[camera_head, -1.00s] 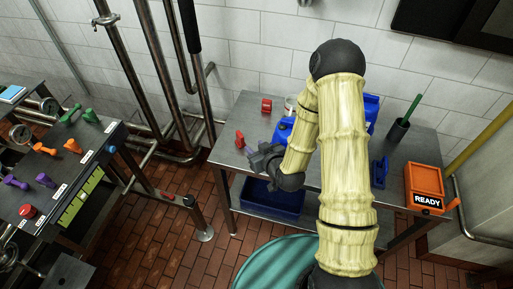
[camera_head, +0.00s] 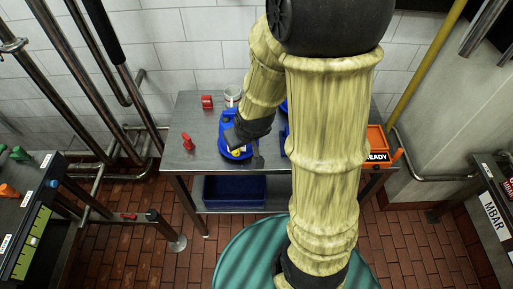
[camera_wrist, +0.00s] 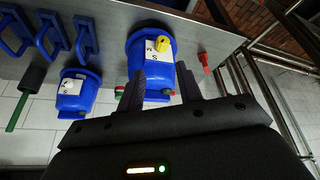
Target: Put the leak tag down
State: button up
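A small red upright piece (camera_head: 188,143), which may be the leak tag, stands on the steel table (camera_head: 186,160) near its left front in the head view. It also shows in the wrist view (camera_wrist: 204,62). My gripper (camera_wrist: 165,84) is open, its two dark fingers apart with nothing visibly held between them. In the wrist view a blue container (camera_wrist: 151,52) with a yellow cap and a white label lies behind the gap between the fingers. In the head view my gripper (camera_head: 252,148) is by this container, to the right of the red piece.
A red block (camera_head: 207,101) and a white cup (camera_head: 232,95) stand at the back of the table. A second blue container (camera_wrist: 78,92) and blue brackets (camera_wrist: 48,32) show in the wrist view. An orange READY box (camera_head: 377,143) is at the right; a blue bin (camera_head: 234,190) is below.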

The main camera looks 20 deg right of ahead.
jog(key=s+d+r+m+g, duration=0.1)
jog(key=s+r+g, duration=0.1)
jog(key=s+r, duration=0.2)
jog(key=s, duration=0.3)
jog(key=shift+d+m, duration=0.2)
jog(key=shift+m, duration=0.2)
jog(key=shift+w, duration=0.1)
